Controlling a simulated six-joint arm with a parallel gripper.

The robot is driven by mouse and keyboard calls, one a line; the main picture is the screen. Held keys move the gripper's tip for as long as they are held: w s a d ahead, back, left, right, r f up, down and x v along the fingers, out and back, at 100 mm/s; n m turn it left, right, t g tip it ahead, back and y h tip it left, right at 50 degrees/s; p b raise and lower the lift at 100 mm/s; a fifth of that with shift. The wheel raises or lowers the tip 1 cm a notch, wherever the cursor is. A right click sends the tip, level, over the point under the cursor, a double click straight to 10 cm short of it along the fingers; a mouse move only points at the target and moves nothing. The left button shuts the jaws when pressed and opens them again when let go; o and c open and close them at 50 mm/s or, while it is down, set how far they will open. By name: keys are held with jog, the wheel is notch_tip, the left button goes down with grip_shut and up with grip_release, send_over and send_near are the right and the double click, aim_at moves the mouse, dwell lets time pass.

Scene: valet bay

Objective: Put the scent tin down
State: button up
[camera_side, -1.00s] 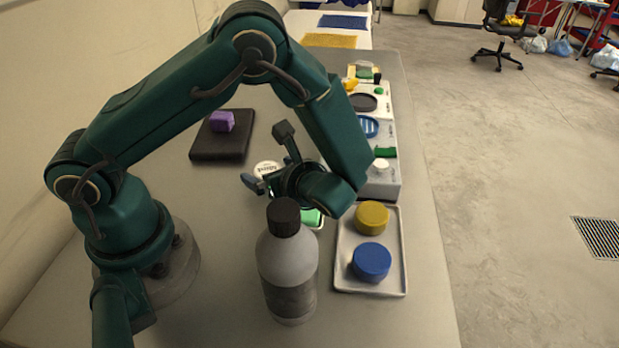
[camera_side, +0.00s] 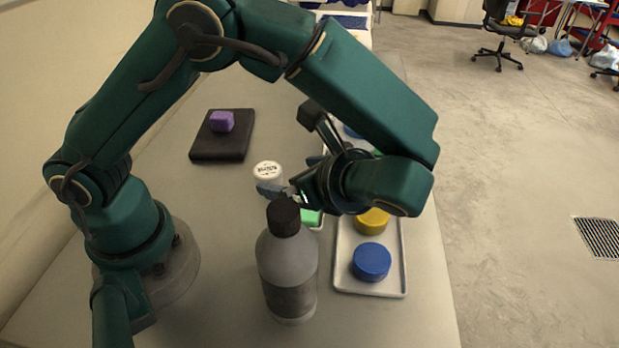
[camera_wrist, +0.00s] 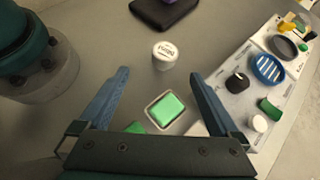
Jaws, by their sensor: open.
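The scent tin, a small round white tin with dark lettering on its lid (camera_side: 267,169), stands upright on the grey table. In the wrist view the tin (camera_wrist: 165,50) sits just beyond the fingertips, with nothing touching it. My gripper (camera_wrist: 160,76) is open and empty, its two blue fingers spread wide. In the side view my gripper (camera_side: 291,174) is just right of the tin, and one finger overlaps the tin's lower edge in the picture.
A green block in a small white dish (camera_wrist: 166,108) lies between my fingers in the wrist view. A grey bottle (camera_side: 287,270) stands close in front. A tray (camera_side: 345,285) holds yellow and blue round tins. A dark pad (camera_side: 222,148) carries a purple block. A white organiser (camera_wrist: 225,97) is at right.

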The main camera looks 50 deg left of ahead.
jog(key=s+a+r+n+t+h, duration=0.1)
jog(key=s+r+n+t+h, duration=0.1)
jog(key=n+h, duration=0.3)
jog(key=s+r+n+t+h, duration=0.3)
jog(key=s+r+n+h, duration=0.2)
jog(key=n, duration=0.7)
jog(key=shift+a+r+n+h, duration=0.3)
jog(key=shift+a+h, duration=0.1)
jog(key=shift+h, duration=0.1)
